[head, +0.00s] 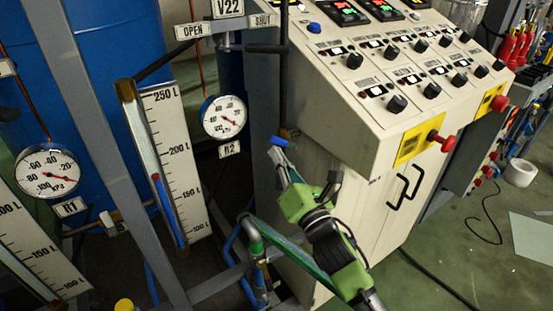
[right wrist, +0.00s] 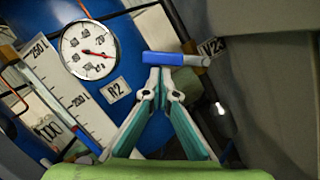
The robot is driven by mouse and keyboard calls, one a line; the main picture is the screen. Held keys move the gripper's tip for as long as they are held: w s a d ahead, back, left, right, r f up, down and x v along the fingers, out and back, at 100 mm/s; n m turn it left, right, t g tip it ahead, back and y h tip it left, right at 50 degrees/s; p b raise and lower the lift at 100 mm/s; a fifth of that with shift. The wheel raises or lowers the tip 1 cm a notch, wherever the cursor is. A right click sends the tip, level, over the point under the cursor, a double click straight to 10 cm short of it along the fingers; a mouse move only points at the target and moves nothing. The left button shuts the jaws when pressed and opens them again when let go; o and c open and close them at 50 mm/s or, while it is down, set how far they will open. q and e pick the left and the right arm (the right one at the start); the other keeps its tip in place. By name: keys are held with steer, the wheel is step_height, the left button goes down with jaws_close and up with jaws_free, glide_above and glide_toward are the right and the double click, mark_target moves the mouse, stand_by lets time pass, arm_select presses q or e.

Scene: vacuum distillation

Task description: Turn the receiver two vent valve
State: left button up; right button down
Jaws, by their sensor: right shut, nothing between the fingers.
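My right gripper (head: 281,162) is shut and empty, in front of the console's left side. In the right wrist view its fingertips (right wrist: 163,80) meet just below a blue lever handle (right wrist: 172,59), which lies crosswise with a grey end at the right. I cannot tell whether they touch it. In the head view the blue handle (head: 278,142) shows small at the fingertips. A tag V23 (right wrist: 212,46) is beside the lever's right end. Another tag, V22 (head: 228,8), hangs above OPEN and SHUT plates (head: 192,31). My left gripper is out of view.
A gauge marked R2 (head: 223,117) and a level scale (head: 176,160) stand left of the gripper. The console (head: 345,125), with knobs and red buttons, is close on the right. A grey upright (head: 95,115) and pipes crowd the left. Open floor lies at the right.

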steer(key=shift+r, duration=0.1)
steer(key=shift+r+m+p, duration=0.15)
steer(key=shift+m+p, duration=0.25)
steer(key=shift+r, duration=0.15)
steer(key=shift+w+d+r+m+g+h+p, duration=0.15)
steer(key=shift+w+d+r+m+h+p, duration=0.4)
steer(key=shift+m+p, duration=1.3)
steer(key=shift+w+d+r+m+g+h+p, duration=0.1)
steer(key=shift+d+r+m+g+h+p, duration=0.2)
steer(key=shift+r+m+p, duration=1)
steer(key=shift+w+d+r+m+g+h+p, duration=0.1)
steer(key=shift+w+d+r+m+h+p, duration=0.3)
steer(key=shift+m+p, duration=1.95)
steer(key=shift+s+d+f+n+p, duration=0.1)
steer(key=shift+f+n+p, duration=0.1)
steer(key=shift+n+p, duration=0.1)
steer(key=shift+f, duration=0.1)
